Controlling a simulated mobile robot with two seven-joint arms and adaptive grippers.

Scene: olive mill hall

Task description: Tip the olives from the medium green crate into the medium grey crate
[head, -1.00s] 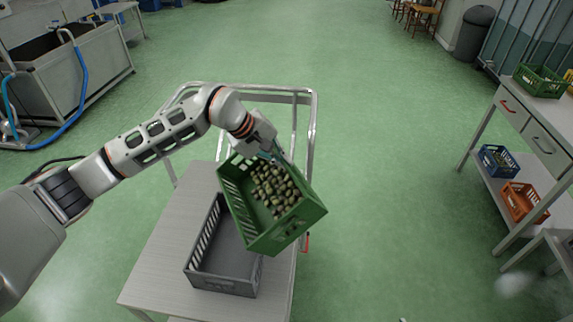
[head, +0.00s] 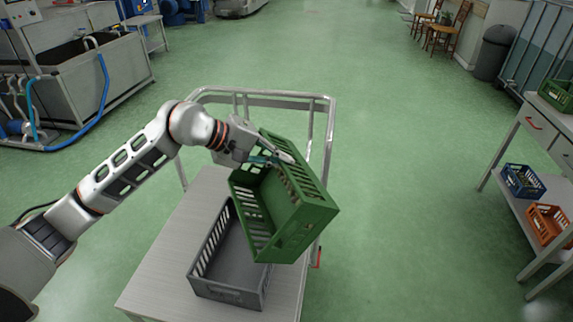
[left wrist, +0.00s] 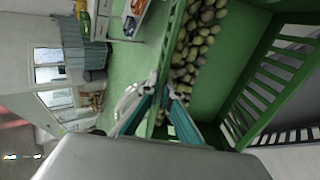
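The medium green crate (head: 262,212) hangs steeply tilted above the right side of the cart, partly over the medium grey crate (head: 225,293). My left gripper (head: 277,160) is shut on the green crate's rim; the left wrist view shows its fingers (left wrist: 163,92) at the wall. The olives (left wrist: 197,42) lie heaped inside against the gripped wall. In the head view they are mostly hidden by the crate's side. The grey crate stands upright on the cart top, and its visible inside is empty. My right gripper is out of view.
The cart (head: 165,265) has a pale top and a metal push rail (head: 262,98) behind the crates. A workbench (head: 530,120) at the right holds another green crate (head: 558,95), with blue (head: 523,181) and orange (head: 548,224) crates on its lower shelf. Green floor lies clear between.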

